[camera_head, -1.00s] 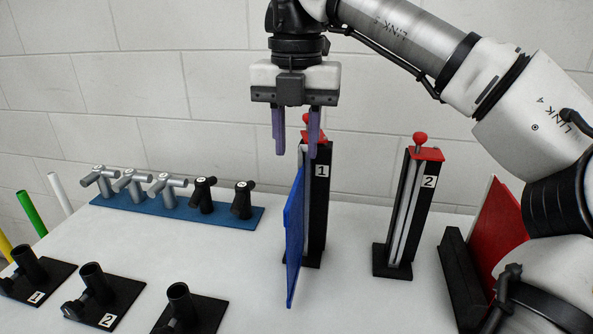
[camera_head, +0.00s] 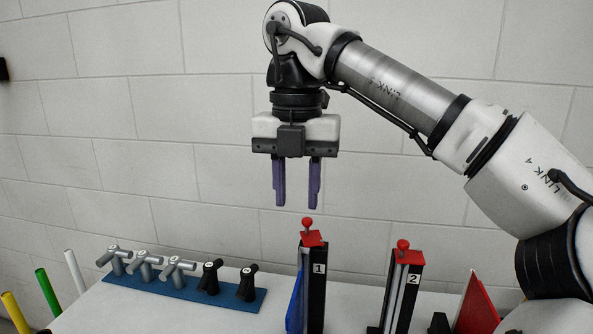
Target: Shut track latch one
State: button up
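Track one (camera_head: 317,290) is a black upright post marked "1" with a pale rail. Its latch (camera_head: 310,234) is a red cap with a red ball knob on top. A blue panel (camera_head: 295,303) stands at the left side of this post; its lower part is cut off by the frame. My gripper (camera_head: 297,204) points down above latch one, with a small visible gap over the knob. Its two purple fingers are apart with nothing between them.
Track two (camera_head: 402,295), marked "2", stands to the right with its own red latch (camera_head: 407,253). A red panel (camera_head: 477,308) is further right. A blue mat (camera_head: 184,287) with grey and black fittings lies left. Coloured rods (camera_head: 47,290) stand at far left.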

aim_at(313, 238)
jog(key=k, duration=0.9)
